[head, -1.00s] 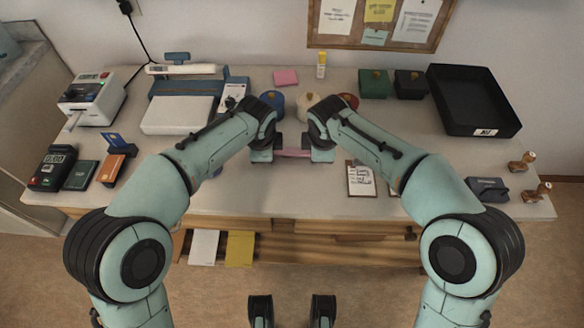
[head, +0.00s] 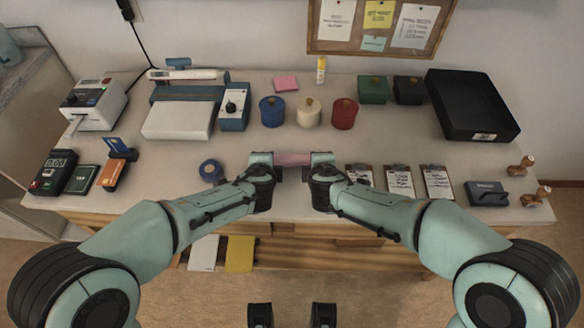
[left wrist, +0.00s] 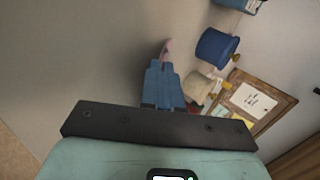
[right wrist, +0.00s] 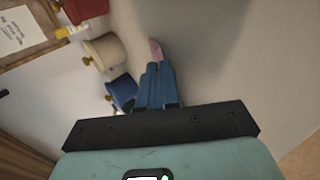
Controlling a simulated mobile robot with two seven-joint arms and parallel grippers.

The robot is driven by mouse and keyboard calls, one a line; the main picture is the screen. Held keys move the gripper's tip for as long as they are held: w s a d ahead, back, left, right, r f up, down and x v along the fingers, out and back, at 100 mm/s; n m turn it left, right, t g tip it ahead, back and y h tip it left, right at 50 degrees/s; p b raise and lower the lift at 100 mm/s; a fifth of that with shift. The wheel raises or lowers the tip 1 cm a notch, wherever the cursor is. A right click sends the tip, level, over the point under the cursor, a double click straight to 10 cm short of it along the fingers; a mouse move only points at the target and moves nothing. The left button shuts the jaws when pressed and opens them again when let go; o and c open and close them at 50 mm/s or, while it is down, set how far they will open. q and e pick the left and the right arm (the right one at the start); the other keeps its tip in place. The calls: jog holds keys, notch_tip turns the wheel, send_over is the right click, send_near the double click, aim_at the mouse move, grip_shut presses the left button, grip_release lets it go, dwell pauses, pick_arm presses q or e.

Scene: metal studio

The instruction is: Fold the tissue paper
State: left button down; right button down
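The pink tissue paper (head: 293,158) is a narrow strip near the front middle of the table, spanning the gap between my two grippers. My left gripper (head: 276,162) is at its left end and my right gripper (head: 309,162) at its right end. In the left wrist view the fingers (left wrist: 162,84) are together with a bit of pink paper (left wrist: 167,46) at their tips. The right wrist view shows the same, with closed fingers (right wrist: 157,84) and pink paper (right wrist: 155,48) at the tips. Both look shut on the paper; the gripped ends are hidden.
Blue (head: 272,111), cream (head: 309,112) and red (head: 344,113) canisters stand behind the paper. A blue tape roll (head: 210,170) lies left of my left gripper. Clipboards (head: 399,181) lie to the right.

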pick_arm(q)
jog(key=shift+s+f+t, duration=0.3)
jog(key=shift+s+t, duration=0.05)
jog(key=shift+t, duration=0.25)
pick_arm(e)
jog(key=shift+s+f+t, duration=0.3)
jog(key=shift+s+t, duration=0.05)
jog(key=shift+t, duration=0.25)
pick_arm(q)
jog(key=c, duration=1)
grip_release()
pick_arm(e)
jog(key=c, duration=1)
grip_release()
pick_arm(q)
jog(key=shift+r, duration=0.1)
